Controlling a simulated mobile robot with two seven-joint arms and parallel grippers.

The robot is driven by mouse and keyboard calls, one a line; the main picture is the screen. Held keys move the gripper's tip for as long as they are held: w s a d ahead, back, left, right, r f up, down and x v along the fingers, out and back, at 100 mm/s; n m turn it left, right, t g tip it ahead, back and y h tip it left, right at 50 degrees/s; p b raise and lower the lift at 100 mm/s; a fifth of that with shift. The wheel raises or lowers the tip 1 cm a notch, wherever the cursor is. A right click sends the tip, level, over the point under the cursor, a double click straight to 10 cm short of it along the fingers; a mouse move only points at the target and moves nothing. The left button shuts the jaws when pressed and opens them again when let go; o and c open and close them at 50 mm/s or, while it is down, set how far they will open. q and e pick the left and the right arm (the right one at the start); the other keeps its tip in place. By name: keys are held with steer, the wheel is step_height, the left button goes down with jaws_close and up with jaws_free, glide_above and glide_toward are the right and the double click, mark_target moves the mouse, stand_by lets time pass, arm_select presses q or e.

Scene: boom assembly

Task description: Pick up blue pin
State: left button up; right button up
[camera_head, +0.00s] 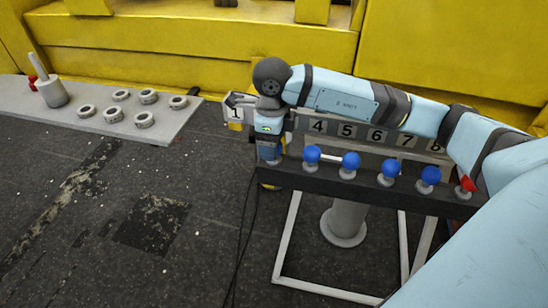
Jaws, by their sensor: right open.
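Several blue pins with round heads stand in a row on the dark bar of a rack (375,188). The leftmost clear one (312,155) is just right of my right gripper; the others include a second blue pin (350,161), a third (390,168) and one farther right (430,175). My right gripper (269,160) points down at the left end of the bar and is open. Its fingertips are small and partly lost against the bar, so I cannot tell whether a pin stands between them. My left gripper is not in view.
A red pin (467,185) stands at the bar's right end, close to my right arm. Number plates (346,130) line the rack behind the pins. A grey table (175,128) at left holds several rings and a cylinder (53,93). Yellow structures (180,45) stand behind.

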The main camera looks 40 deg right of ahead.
step_height(320, 180, down, 4)
steer(key=shift+r+b, duration=0.1)
steer(key=shift+b, duration=0.5)
steer(key=shift+r, duration=0.1)
steer(key=shift+a, duration=0.1)
steer(key=shift+c, duration=1.1)
steer(key=c, duration=0.9)
step_height(320, 180, up, 20)
steer(key=shift+r, duration=0.1)
